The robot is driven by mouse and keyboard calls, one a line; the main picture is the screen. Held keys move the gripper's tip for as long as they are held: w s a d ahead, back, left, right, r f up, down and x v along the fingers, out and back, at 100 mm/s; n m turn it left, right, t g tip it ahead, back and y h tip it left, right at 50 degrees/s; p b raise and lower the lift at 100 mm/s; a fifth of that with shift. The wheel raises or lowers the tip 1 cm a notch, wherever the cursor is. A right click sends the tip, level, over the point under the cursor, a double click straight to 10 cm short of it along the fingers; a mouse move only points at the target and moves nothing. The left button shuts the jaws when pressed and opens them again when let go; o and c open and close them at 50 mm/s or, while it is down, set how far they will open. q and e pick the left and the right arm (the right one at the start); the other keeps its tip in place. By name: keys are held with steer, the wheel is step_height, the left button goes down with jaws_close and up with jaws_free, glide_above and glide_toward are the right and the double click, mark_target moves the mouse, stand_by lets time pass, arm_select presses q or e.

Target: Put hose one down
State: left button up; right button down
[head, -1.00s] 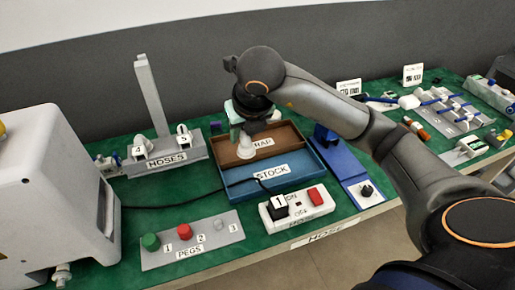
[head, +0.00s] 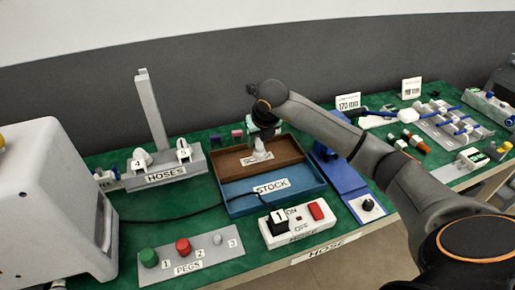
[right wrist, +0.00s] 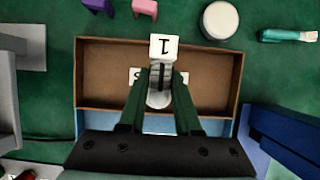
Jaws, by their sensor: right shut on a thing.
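Hose one shows in the head view as a small white piece (head: 260,152) and in the right wrist view as a white fitting (right wrist: 159,97) with a tag marked 1 (right wrist: 164,46). My right gripper (head: 263,137) is shut on it; its two dark green fingers (right wrist: 160,85) flank the fitting in the right wrist view. The hose is over the brown scrap tray (head: 285,151) and covers part of that tray's label. I cannot tell whether it touches the tray floor. My left gripper is not in view.
The blue stock tray (head: 310,181) adjoins the brown one in front and looks empty. A grey hoses rack (head: 196,164) with a tall post stands left, a blue fixture (head: 340,172) right, a switch box (head: 325,225) in front. Small pink (right wrist: 146,8) and purple blocks lie behind.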

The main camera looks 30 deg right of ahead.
mark_target(257, 148)
steer(key=shift+f, duration=1.65)
steer(key=shift+f, duration=0.2)
steer(key=c, duration=0.6)
jaws_free()
steer(key=shift+r, duration=0.5)
steer(key=v, duration=1.1)
steer(key=shift+s+r+p, duration=0.15)
steer(key=shift+r+p, duration=0.05)
steer(key=shift+p, duration=0.1)
